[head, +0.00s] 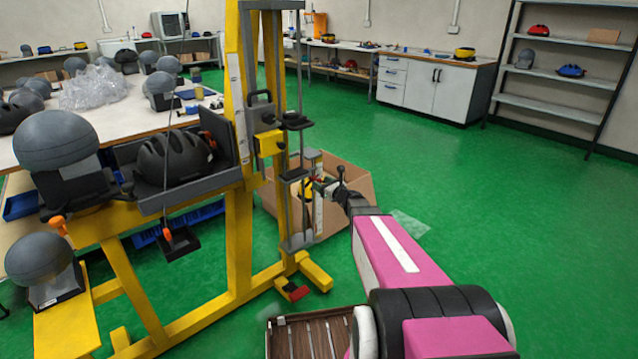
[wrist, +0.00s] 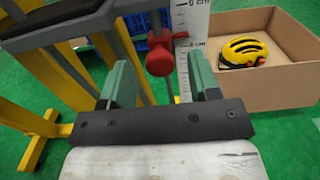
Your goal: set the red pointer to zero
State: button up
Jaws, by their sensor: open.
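A red pointer (wrist: 160,60), a rounded red piece on a dark upright rod, shows in the wrist view beside a white ruled scale (wrist: 190,25). A "0 cm" label is near the top of that picture, above the red pointer's level in the picture. My gripper (wrist: 160,66) is open, its two green fingers on either side of the red pointer, with visible gaps. I cannot tell how deep the pointer sits between them. In the head view my gripper (head: 325,186) is at the yellow tower's right side, where the pointer is too small to make out surely.
The yellow drop tower (head: 238,210) stands left of my arm and carries a black helmet (head: 168,160). A cardboard box (head: 355,180) with a yellow helmet (wrist: 245,50) is just behind my gripper. Green floor is clear to the right.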

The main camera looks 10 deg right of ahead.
jog(key=shift+x, duration=1.25)
grip_shut()
jog(key=shift+r, duration=1.75)
grip_release()
jog(key=shift+f, duration=0.1)
